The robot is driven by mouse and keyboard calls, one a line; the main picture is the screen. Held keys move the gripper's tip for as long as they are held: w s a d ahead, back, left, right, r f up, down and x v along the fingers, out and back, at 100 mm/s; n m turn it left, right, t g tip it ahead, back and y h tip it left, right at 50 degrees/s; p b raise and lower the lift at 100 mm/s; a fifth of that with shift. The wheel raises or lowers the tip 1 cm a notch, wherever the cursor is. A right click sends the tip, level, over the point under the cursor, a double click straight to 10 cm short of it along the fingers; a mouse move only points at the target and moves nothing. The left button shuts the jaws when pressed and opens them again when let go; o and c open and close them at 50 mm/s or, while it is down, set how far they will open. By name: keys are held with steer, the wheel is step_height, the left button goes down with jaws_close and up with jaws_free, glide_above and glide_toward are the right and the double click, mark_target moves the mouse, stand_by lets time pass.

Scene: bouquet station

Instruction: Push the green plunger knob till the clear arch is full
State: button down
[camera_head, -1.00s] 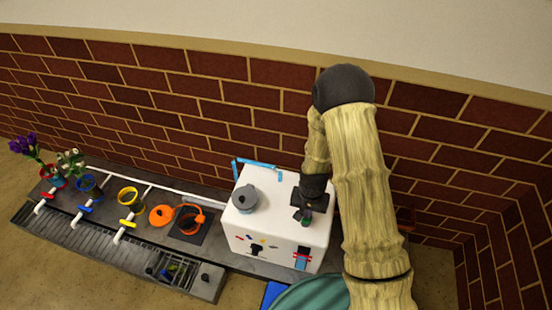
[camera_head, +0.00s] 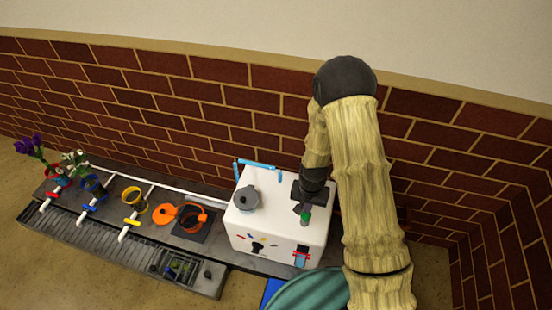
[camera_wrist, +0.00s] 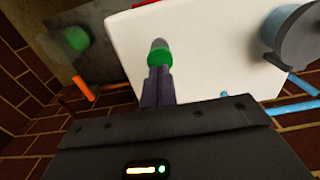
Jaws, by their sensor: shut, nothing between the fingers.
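The green plunger knob (camera_head: 306,217) is at the right part of the white machine's top, partly hidden by my gripper (camera_head: 301,207). In the wrist view the knob (camera_wrist: 160,57) is a green ring with a grey end, just beyond the tips of my gripper (camera_wrist: 158,74). My fingers are shut and empty, in line with the knob; I cannot tell whether they touch it. The arch (camera_head: 260,164) stands at the back of the machine and shows blue along its top. I cannot tell exactly how full it is.
The white machine (camera_head: 272,224) carries a grey lidded pot (camera_head: 247,198) left of my gripper. A black bench (camera_head: 180,215) with coloured rings, an orange pot (camera_head: 190,218) and flowers runs left. A brick wall (camera_head: 220,110) stands close behind. A teal round surface (camera_head: 310,292) is in front.

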step_height(320, 180, up, 9)
steer(key=p, duration=0.7)
steer(key=shift+p, duration=0.3)
steer(key=s+d+r+n+t, duration=0.1)
steer(key=s+d+r, duration=0.25)
steer(key=r, duration=0.45)
steer(key=s+d+r+t, duration=0.1)
steer(key=s+d+r, duration=0.25)
steer(key=r, duration=0.55)
steer(key=s+d+r+n+t, duration=0.15)
steer(key=s+r, duration=0.25)
steer(key=r, duration=0.4)
step_height(320, 180, up, 20)
steer(key=p, duration=2)
steer(key=shift+w+d+g+p, duration=0.3)
steer(key=shift+g+p, duration=0.1)
steer(key=shift+g, duration=0.05)
